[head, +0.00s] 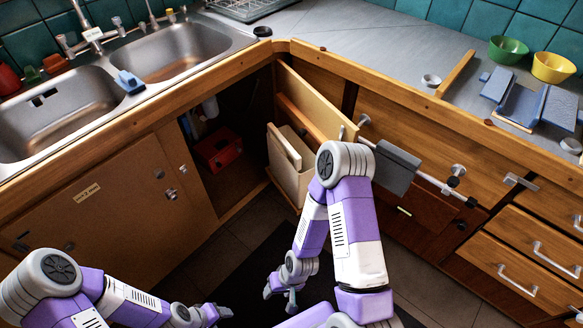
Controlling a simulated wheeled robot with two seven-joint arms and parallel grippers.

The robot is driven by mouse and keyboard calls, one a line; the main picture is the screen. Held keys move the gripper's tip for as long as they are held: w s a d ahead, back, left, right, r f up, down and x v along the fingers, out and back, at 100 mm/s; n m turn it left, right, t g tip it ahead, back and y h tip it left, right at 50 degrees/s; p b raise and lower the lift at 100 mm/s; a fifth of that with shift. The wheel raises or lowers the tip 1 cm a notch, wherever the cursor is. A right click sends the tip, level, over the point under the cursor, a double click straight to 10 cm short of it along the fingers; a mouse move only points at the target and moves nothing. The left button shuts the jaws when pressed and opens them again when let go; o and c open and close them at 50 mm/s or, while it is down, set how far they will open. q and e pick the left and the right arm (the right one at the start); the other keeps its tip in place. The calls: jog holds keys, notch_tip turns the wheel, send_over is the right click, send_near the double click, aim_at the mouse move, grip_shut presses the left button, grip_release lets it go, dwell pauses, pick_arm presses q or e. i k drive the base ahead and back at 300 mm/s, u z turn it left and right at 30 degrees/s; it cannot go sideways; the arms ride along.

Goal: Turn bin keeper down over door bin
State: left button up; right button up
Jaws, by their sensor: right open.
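The cream door bin (290,178) hangs low on the inner face of the open cabinet door (318,108). An orange-brown wooden strip (300,118) slants across that door above the bin. It may be the bin keeper, but I cannot tell for sure. It stands clear above the bin's opening. My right gripper (280,294) is open and empty, low over the dark floor mat, below and apart from the bin. My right arm hides part of the door and the bin's right side. My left gripper (218,314) is at the bottom edge, far from the bin; its fingers are unclear.
The open cupboard holds a red box (220,150) and pipes. A grey cloth (396,168) hangs on a rail right of the door, close to my right elbow. The counter edge (400,94) runs above. The dark floor mat (250,262) has free room over it.

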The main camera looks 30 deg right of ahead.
aim_at(302, 132)
jog(key=z, duration=1.35)
jog(key=i, duration=0.85)
jog(key=u, duration=1.35)
